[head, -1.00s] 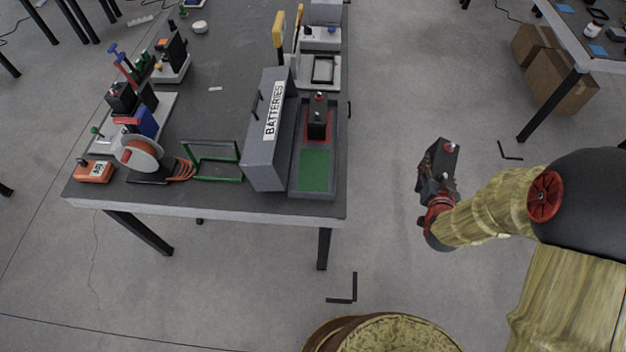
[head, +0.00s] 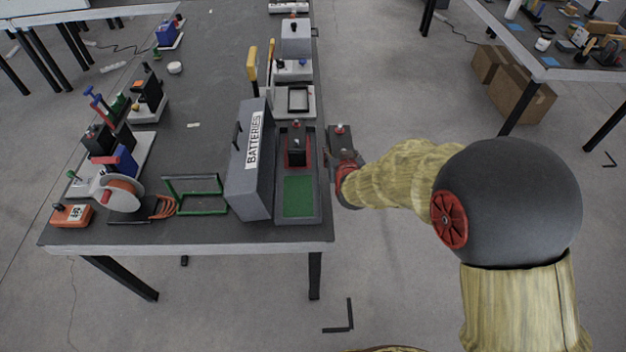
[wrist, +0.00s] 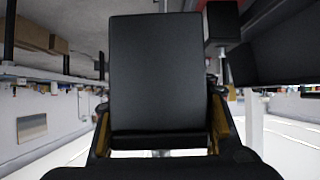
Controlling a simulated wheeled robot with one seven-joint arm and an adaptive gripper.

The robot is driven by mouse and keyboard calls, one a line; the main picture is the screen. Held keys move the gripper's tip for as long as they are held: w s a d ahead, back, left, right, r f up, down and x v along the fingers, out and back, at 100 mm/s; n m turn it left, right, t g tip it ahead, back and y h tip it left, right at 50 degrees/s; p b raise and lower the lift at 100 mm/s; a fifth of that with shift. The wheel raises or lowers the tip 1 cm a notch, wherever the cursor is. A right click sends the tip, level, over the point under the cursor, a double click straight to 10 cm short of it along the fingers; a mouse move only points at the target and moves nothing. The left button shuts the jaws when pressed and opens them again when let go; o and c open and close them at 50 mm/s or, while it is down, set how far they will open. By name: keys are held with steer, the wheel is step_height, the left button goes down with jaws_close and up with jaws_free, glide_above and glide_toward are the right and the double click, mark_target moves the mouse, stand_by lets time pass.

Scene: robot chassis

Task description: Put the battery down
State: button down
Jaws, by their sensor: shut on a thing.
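My gripper (head: 334,163) is shut on a dark battery (head: 341,138) with a red and a pale terminal on top. It holds the battery upright at the right edge of the table, beside the battery box. In the wrist view the battery (wrist: 155,75) fills the middle as a plain black face between the fingers. The grey BATTERIES box (head: 246,185) stands with its lid raised on the left. Its tray (head: 314,214) has a green pad (head: 298,196) at the front, bare. Behind it, another dark battery (head: 296,146) stands on a red pad.

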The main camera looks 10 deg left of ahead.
steer(key=shift+s+a+f+b, duration=0.75)
steer(key=shift+a+f, duration=0.75)
steer(key=shift+a, duration=0.6)
steer(key=shift+s+a+f+b, duration=0.5)
steer(key=shift+s+a+f, duration=0.4)
steer(key=shift+a+f, duration=0.9)
steer(key=shift+s+a+f+b, duration=0.75)
steer(key=shift+a+f, duration=0.5)
steer(key=shift+a, duration=1.1)
step_height(320, 180, down, 3)
steer(key=shift+s+a+f+b, duration=0.1)
steer(key=shift+f+b, duration=0.05)
steer(key=shift+b, duration=0.75)
steer(key=c, duration=1.3)
jaws_free()
steer(key=shift+s+f, duration=0.15)
steer(key=shift+f, duration=0.25)
steer(key=shift+c, duration=0.2)
steer(key=o, duration=0.5)
steer(key=shift+r, duration=0.1)
steer(key=shift+c, duration=0.2)
